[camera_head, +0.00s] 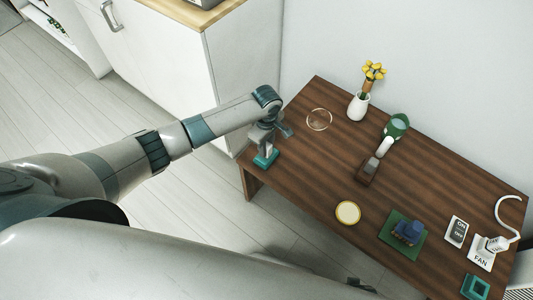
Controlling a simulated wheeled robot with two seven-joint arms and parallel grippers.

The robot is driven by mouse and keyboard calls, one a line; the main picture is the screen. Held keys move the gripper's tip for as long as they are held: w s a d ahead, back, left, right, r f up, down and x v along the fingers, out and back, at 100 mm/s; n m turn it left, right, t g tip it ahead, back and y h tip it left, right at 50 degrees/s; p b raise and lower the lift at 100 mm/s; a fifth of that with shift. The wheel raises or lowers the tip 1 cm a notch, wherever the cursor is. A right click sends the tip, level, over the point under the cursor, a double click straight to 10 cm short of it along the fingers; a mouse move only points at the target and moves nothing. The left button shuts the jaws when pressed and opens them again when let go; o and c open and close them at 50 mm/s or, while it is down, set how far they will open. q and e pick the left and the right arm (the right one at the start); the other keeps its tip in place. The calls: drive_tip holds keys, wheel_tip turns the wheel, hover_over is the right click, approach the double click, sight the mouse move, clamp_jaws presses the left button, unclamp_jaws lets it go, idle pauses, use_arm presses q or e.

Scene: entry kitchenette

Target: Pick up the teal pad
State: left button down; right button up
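A small teal pad (265,160) lies at the left corner of the brown table. My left gripper (267,148) reaches down from above, its fingertips right at the pad. It partly covers the pad, and I cannot tell whether the fingers are closed on it or only touching or above it. A second teal piece, a square with a dark centre (475,287), lies at the table's lower right.
A white cabinet (165,55) stands at upper left.

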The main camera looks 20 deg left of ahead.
use_arm(q)
drive_tip(key=shift+r, duration=0.15)
wheel_tip(320, 180, up, 4)
drive_tip(key=shift+f, duration=0.15)
drive_tip(key=s+d+r, duration=0.2)
drive_tip(key=d+r, duration=0.5)
drive_tip(key=d, duration=0.4)
drive_tip(key=shift+s+d+p, duration=0.2)
drive_tip(key=shift+p, duration=0.15)
drive_tip(key=c, duration=2.1)
unclamp_jaws()
clamp_jaws()
drive_tip(key=shift+r, duration=0.1)
